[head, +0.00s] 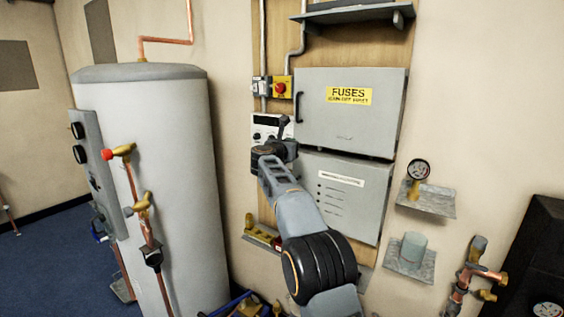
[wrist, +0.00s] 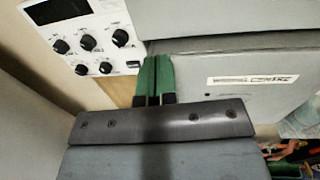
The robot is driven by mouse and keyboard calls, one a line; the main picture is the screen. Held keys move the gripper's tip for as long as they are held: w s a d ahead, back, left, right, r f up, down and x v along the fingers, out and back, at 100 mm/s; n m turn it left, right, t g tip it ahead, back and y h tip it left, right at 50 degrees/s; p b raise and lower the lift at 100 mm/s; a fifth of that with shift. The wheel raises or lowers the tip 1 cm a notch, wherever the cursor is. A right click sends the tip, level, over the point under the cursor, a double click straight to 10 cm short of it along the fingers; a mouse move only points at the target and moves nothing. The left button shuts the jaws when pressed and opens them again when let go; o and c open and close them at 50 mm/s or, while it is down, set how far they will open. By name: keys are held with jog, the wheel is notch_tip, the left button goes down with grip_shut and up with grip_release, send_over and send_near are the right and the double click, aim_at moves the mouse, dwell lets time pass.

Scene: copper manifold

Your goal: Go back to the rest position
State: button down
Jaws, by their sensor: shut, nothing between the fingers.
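My gripper shows in the wrist view (wrist: 156,70) with its two green fingers side by side, shut and empty. In that view the fingers point at the gap between a white control panel (wrist: 92,38) with black knobs and a grey cabinet (wrist: 215,85). In the head view my arm reaches up from the bottom. Its end is in front of the wooden backboard (head: 268,205), by the lower left of the fuse cabinet (head: 345,125), and covers part of the white panel (head: 265,121). The fingers cannot be made out there.
A lower grey cabinet (head: 345,205) is close behind my arm. A red button on a yellow box (head: 281,89) sits above it. A large white tank (head: 175,190) with copper pipes stands left. Small wall shelves hold a gauge (head: 418,170) and a grey cylinder (head: 413,246) at right.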

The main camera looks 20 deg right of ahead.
jog(key=a+f+n+t+y+b, duration=0.1)
jog(key=a+f+n+t+y, duration=0.2)
jog(key=a+n, duration=0.45)
jog(key=a+f+n+t+y+b, duration=0.1)
jog(key=a+f+n+y, duration=0.3)
jog(key=n, duration=0.6)
jog(key=s+a+f+n+g+y, duration=0.3)
jog(key=s+a+f+n+y, duration=0.4)
jog(key=n, duration=0.5)
jog(key=s+f+n+g+y, duration=0.1)
jog(key=s+f+n+g, duration=0.35)
jog(key=s, duration=0.35)
jog(key=s+f+n+g+y, duration=0.1)
jog(key=s+f+n+g, duration=0.2)
jog(key=s+f+n, duration=0.4)
jog(key=s+d+f+n+g+h, duration=0.1)
jog(key=s+d+n, duration=0.1)
jog(key=s, duration=0.8)
jog(key=s+d+f+n+g+h, duration=0.1)
jog(key=s+d, duration=0.4)
jog(key=s, duration=0.6)
jog(key=shift+s+f+n+g+h, duration=0.3)
jog(key=shift+n+h, duration=0.2)
jog(key=shift+h, duration=0.2)
